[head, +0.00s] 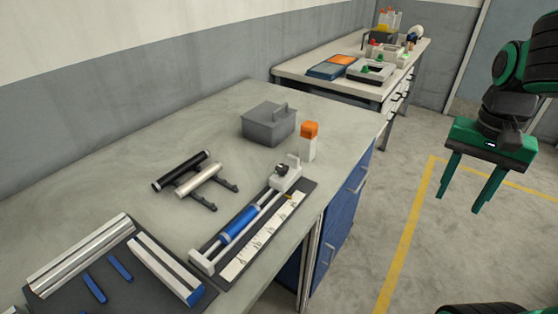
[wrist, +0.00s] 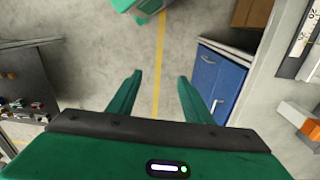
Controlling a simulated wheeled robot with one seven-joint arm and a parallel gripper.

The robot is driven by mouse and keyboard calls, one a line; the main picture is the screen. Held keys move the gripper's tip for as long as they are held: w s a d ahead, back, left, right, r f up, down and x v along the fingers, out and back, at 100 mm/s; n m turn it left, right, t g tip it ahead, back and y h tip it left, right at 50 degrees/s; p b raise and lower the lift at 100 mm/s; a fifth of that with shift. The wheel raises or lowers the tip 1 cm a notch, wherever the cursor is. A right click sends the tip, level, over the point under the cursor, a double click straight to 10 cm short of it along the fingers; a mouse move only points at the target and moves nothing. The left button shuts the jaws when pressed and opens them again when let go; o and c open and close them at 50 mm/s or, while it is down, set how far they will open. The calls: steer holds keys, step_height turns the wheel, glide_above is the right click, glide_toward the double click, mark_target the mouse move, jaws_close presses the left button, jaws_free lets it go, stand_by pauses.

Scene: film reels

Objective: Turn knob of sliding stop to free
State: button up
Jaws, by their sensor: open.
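The sliding stop (head: 287,176) is a pale block near the far end of a rail fixture on the dark base plate (head: 213,280). A small dark knob (head: 282,169) shows on it; its setting is too small to tell. A blue cylinder (head: 238,223) lies along the rails, beside a white scale strip (head: 262,238). My gripper (head: 461,204) is open and empty, pointing down over the floor, right of the bench and apart from the fixture. In the wrist view my gripper (wrist: 158,95) has its fingers spread above the floor.
On the bench (head: 120,185) stand a grey lidded box (head: 268,124), an orange-capped bottle (head: 308,143), a stand with black and silver rollers (head: 190,178) and a silver trough (head: 85,255). A second bench (head: 305,67) stands behind. The floor beside the blue cabinet (head: 341,215) is clear.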

steer(key=w+a+r+m, duration=0.2)
steer(key=w+a+r, duration=0.1)
steer(key=w+a, duration=0.6)
steer(key=r+m, duration=0.1)
steer(key=m, duration=0.3)
glide_above(282, 166)
step_height(282, 166, down, 10)
steer(key=shift+s+f, duration=0.1)
steer(key=shift+c, duration=0.4)
